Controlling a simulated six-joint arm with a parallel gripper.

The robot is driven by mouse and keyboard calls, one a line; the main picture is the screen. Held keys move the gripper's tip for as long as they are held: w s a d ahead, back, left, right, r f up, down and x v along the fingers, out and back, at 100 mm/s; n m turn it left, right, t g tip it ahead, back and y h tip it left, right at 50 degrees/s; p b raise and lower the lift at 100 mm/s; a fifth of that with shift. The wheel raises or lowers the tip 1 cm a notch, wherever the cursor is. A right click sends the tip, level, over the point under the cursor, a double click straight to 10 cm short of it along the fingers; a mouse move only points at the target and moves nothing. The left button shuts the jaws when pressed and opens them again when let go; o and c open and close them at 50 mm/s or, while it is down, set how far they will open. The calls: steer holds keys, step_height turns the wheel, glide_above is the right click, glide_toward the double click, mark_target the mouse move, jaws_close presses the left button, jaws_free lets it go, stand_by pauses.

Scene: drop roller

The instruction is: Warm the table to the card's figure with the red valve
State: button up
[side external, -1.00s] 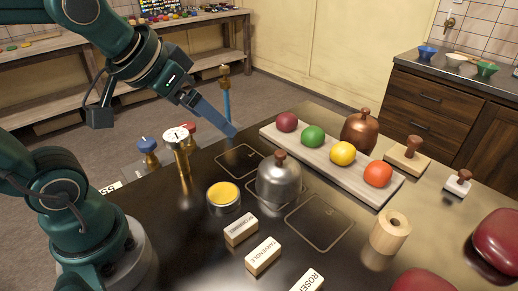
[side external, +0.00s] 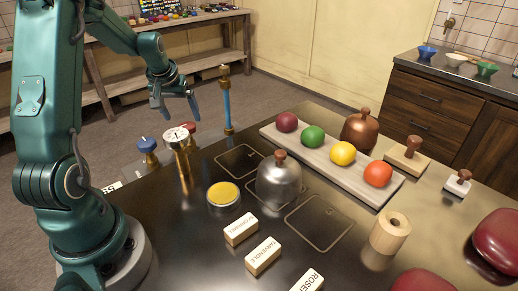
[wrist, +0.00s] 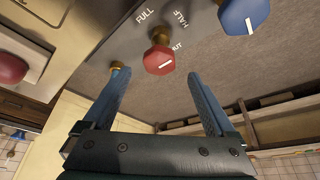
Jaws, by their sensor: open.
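The red valve (side external: 188,127) stands at the table's far left edge, partly behind a round white dial gauge (side external: 176,137) on a brass post. The blue valve (side external: 147,146) is left of the gauge. In the wrist view the red valve (wrist: 159,59) has a white bar on its face, with FULL, HALF and partly hidden letters around it. The blue valve (wrist: 243,15) is at the top right. My gripper (side external: 181,117) is open and empty above the red valve; in the wrist view its blue fingers (wrist: 157,76) spread either side below the valve. I cannot read the gauge, and identify no card.
A blue upright tube with a brass top (side external: 227,100) stands close right of the gripper. A metal bell-shaped weight (side external: 279,185), a yellow-topped tin (side external: 223,195), and a board (side external: 300,148) with coloured balls occupy the table (side external: 190,240). Labelled blocks (side external: 263,256) lie in front.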

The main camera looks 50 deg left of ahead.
mark_target(186, 125)
steer(key=shift+x, duration=2.2)
steer(key=c, duration=1.4)
steer(key=shift+o, duration=0.2)
